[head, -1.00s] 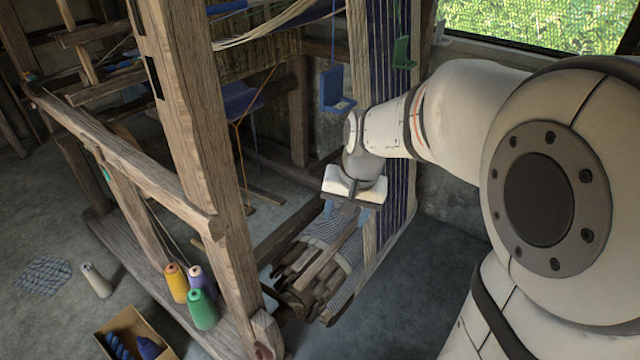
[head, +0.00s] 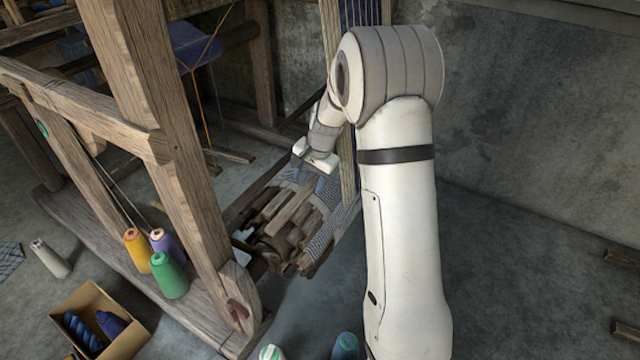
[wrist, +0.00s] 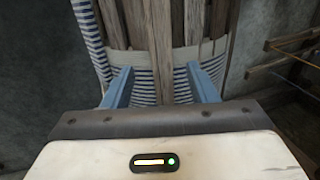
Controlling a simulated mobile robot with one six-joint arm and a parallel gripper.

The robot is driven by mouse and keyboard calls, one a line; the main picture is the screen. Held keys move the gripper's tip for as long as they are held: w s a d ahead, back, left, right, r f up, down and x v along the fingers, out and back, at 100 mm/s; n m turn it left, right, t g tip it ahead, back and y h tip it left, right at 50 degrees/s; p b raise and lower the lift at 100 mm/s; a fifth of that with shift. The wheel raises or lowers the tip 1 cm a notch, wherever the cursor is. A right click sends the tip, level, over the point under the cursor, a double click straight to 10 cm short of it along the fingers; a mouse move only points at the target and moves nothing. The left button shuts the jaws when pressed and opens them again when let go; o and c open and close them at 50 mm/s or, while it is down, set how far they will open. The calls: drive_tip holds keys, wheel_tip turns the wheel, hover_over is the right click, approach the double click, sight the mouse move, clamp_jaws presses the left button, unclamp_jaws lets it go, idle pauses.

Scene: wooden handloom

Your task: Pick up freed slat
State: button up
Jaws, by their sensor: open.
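Several brown wooden slats lie along the loom's roller (head: 262,250), with blue-and-white striped cloth (head: 325,232) around it. One slat (wrist: 160,28) reaches past the others' ends, over the striped cloth and between my fingers in the wrist view; it appears to be the freed one. In the head view this slat (head: 292,210) lies on top of the bundle. My gripper (wrist: 158,76) is open, with one blue finger on each side of the slat and a visible gap at both sides. In the head view my gripper (head: 307,181) is at the slats' upper end, its fingers partly hidden.
A thick loom post (head: 180,150) stands left of the roller. Yellow (head: 137,250), purple (head: 162,243) and green (head: 169,277) thread cones stand on the base beam. A cardboard box (head: 128,343) holds blue yarn. Two more cones are at the bottom edge.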

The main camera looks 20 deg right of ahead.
sight(304, 192)
drive_tip(key=b+x, duration=0.2)
drive_tip(key=x, duration=0.3)
drive_tip(key=shift+w+f, duration=0.1)
drive_tip(key=shift+w, duration=0.05)
drive_tip(key=shift+c, duration=0.4)
drive_tip(key=c, duration=1)
